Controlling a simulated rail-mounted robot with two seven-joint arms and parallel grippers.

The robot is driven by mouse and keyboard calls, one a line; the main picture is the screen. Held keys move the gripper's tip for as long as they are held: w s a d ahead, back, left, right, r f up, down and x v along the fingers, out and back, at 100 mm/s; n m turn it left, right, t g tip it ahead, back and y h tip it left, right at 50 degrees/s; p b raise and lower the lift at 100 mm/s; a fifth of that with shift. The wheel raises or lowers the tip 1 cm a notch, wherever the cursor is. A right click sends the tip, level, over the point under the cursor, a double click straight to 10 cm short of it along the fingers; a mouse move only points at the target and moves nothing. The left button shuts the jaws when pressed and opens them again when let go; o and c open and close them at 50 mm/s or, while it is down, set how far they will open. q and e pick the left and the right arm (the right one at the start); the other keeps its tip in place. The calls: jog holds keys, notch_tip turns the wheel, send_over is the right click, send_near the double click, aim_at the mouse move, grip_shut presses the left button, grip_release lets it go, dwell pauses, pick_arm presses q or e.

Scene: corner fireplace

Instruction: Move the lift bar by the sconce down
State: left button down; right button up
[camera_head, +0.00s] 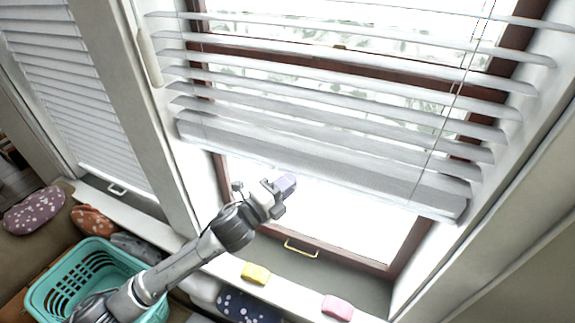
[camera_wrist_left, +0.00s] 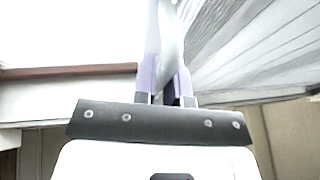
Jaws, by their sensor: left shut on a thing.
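The raised white blind (camera_head: 330,110) hangs over the large window; its thick bottom rail, which looks like the lift bar (camera_head: 385,188), slopes down to the right in the head view. My left gripper (camera_head: 287,184) is at the lower edge of this rail, left of its middle. In the left wrist view its purple fingers (camera_wrist_left: 166,82) are shut on a narrow white part, and the slats (camera_wrist_left: 255,50) spread to the right. The far end of the held part is washed out by light. A long pale fixture, perhaps the sconce (camera_head: 149,57), is on the post left of the blind. My right gripper is not in view.
A yellow sponge (camera_head: 256,273) and a pink sponge (camera_head: 337,307) lie on the sill below. A teal basket (camera_head: 85,285) stands at lower left near patterned cushions. A thin cord (camera_head: 440,125) hangs before the blind. A brass handle (camera_head: 300,248) is on the window's lower frame.

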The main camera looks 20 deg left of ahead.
pick_arm(q)
notch_tip(320, 180, down, 41)
jog(key=b, duration=2.2)
jog(key=shift+b, duration=0.4)
jog(key=c, duration=1.2)
grip_release()
jog(key=shift+r, duration=0.1)
jog(key=p+v, duration=0.2)
jog(key=v, duration=1.1)
jog(key=shift+s+a+p, duration=0.2)
jog(key=shift+s+p, duration=0.15)
